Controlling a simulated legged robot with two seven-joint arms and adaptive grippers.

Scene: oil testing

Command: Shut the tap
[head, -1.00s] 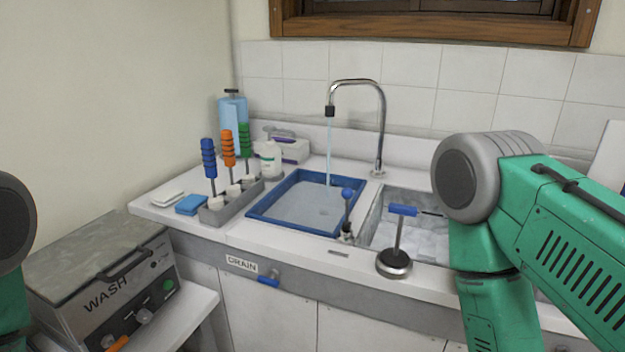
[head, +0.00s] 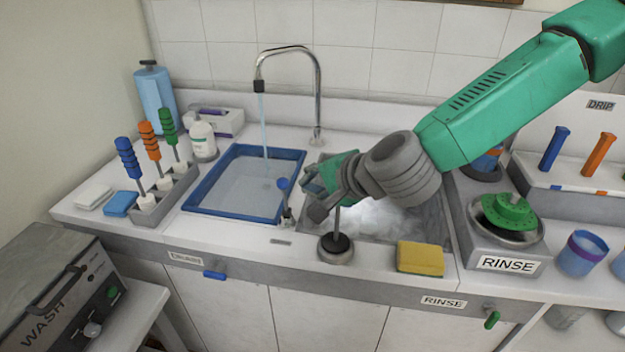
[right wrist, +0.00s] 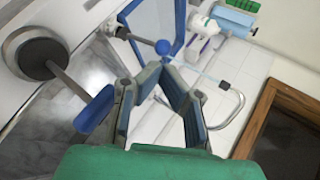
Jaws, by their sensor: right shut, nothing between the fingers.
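The chrome gooseneck tap (head: 318,95) stands behind the sink, and water (head: 264,125) runs from its spout into the blue-rimmed basin (head: 237,219). A lever with a blue ball knob (head: 284,184) stands upright at the basin's front right corner; the knob also shows in the right wrist view (right wrist: 162,46). My right gripper (head: 306,188) is over the sink, just right of the knob. In the right wrist view its fingertips (right wrist: 167,68) are together and empty, close to the knob; I cannot tell whether they touch it. My left gripper is out of view.
A blue T-handle (right wrist: 95,108) on a round black-topped base (head: 336,246) stands in front of my right gripper. A yellow sponge (head: 420,259) lies on the front ledge. A rack of coloured-handled brushes (head: 170,193) is left of the basin. A RINSE unit (head: 508,264) stands right.

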